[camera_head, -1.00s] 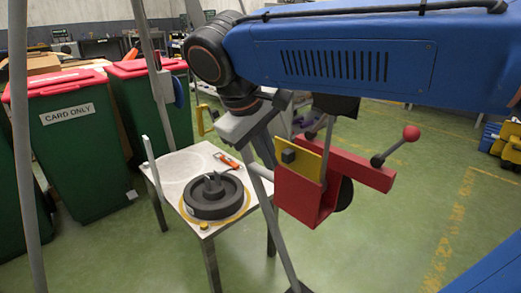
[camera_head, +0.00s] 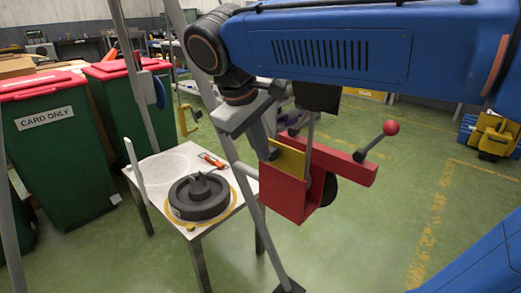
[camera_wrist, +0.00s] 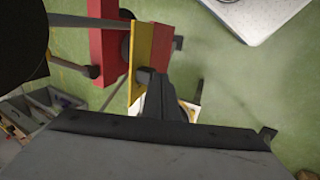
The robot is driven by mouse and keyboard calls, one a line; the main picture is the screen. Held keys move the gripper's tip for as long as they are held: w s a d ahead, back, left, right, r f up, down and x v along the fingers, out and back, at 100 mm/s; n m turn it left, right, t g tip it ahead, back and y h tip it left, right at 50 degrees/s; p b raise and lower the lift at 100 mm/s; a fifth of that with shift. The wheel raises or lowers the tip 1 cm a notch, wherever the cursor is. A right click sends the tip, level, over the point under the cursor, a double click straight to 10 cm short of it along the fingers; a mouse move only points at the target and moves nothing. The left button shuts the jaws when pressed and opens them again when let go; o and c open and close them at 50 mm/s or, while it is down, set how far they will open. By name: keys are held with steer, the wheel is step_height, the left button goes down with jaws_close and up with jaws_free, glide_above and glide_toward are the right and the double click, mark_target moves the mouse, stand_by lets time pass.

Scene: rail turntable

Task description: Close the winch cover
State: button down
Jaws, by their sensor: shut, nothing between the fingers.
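The winch is a red housing (camera_head: 290,196) with a red arm and a ball-ended crank handle (camera_head: 390,128). Its yellow cover (camera_head: 288,161) is tilted at the housing's upper left side; I cannot tell how far it stands open. A small dark knob (camera_wrist: 145,75) sits on the cover's face. My gripper (camera_head: 271,152) is shut with nothing in it, at the cover's left side. In the wrist view its dark fingers (camera_wrist: 160,95) lie right beside the yellow cover and the knob. I cannot tell whether they touch.
A white table (camera_head: 150,172) with a dark round turntable (camera_head: 199,198) and an orange-handled tool (camera_head: 212,160) stands at left. Green bins with red lids (camera_head: 60,135) stand behind it. Grey poles rise near the winch. Green floor at right is open.

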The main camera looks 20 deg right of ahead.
steer(key=shift+w+d+r+g+y, duration=0.15)
steer(key=shift+w+d+r, duration=0.15)
steer(key=shift+d, duration=0.15)
steer(key=shift+w+d+r+g+y, duration=0.1)
steer(key=shift+w+d+r+y, duration=0.15)
steer(key=shift+d, duration=0.2)
steer(key=shift+w+d+r+g+y, duration=0.1)
steer(key=shift+w+d+r, duration=0.2)
steer(key=shift+d, duration=0.15)
steer(key=v, duration=1.7)
steer(key=t+h, duration=0.3)
steer(key=h, duration=0.2)
glide_toward(273, 148)
steer(key=shift+x, duration=3.55)
steer(key=shift+w+r, duration=0.1)
